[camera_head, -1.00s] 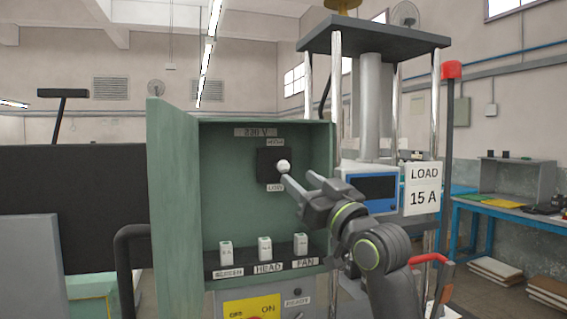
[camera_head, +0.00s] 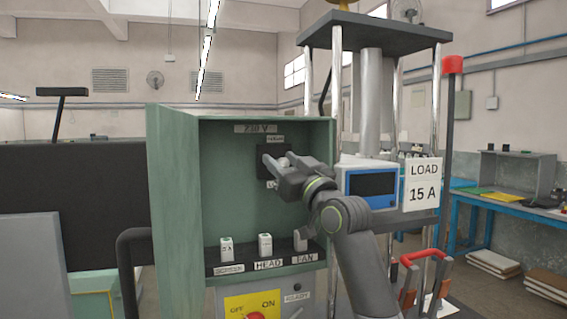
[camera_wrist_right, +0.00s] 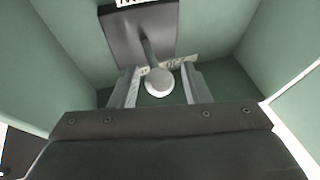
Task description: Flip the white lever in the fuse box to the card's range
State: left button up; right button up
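The fuse box (camera_head: 172,200) is green and open at the front. On its back wall is a dark switch plate (camera_head: 264,149), with one label above it and one below. The white lever's round knob (camera_head: 284,162) sticks out from the plate, partly hidden by my right gripper (camera_head: 280,168). In the right wrist view the lever knob (camera_wrist_right: 159,83) sits between the two fingertips (camera_wrist_right: 160,88), which stand apart on both sides with no clear contact. The card (camera_head: 422,184) on the right reads "LOAD 15 A". My left gripper is not in view.
Several white fuses (camera_head: 265,244) stand in a row low in the box, labelled SCREEN, HEAD and FAN. A yellow OFF/ON panel (camera_head: 252,305) is below. A blue-framed display unit (camera_head: 370,186) stands just right of the box. The box side walls flank my gripper.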

jog(key=c, duration=0.7)
jog(key=shift+r, duration=0.1)
jog(key=shift+c, duration=0.6)
jog(key=r+g+h+p, duration=0.1)
jog(key=p, duration=0.3)
jog(key=shift+r+m, duration=0.2)
jog(key=shift+m, duration=0.1)
jog(key=g+h+p, duration=0.1)
jog(key=p, duration=0.3)
jog(key=r+m+g+h+p, duration=0.1)
jog(key=p, duration=0.2)
jog(key=shift+w+a+r+p, duration=0.1)
jog(key=shift+w+r+p, duration=0.05)
jog(key=shift+w+p, duration=0.2)
jog(key=shift+w+g+p, duration=0.1)
jog(key=shift+g+p, duration=0.4)
jog(key=shift+p, duration=0.1)
jog(key=shift+h, duration=0.3)
jog(key=o, duration=0.9)
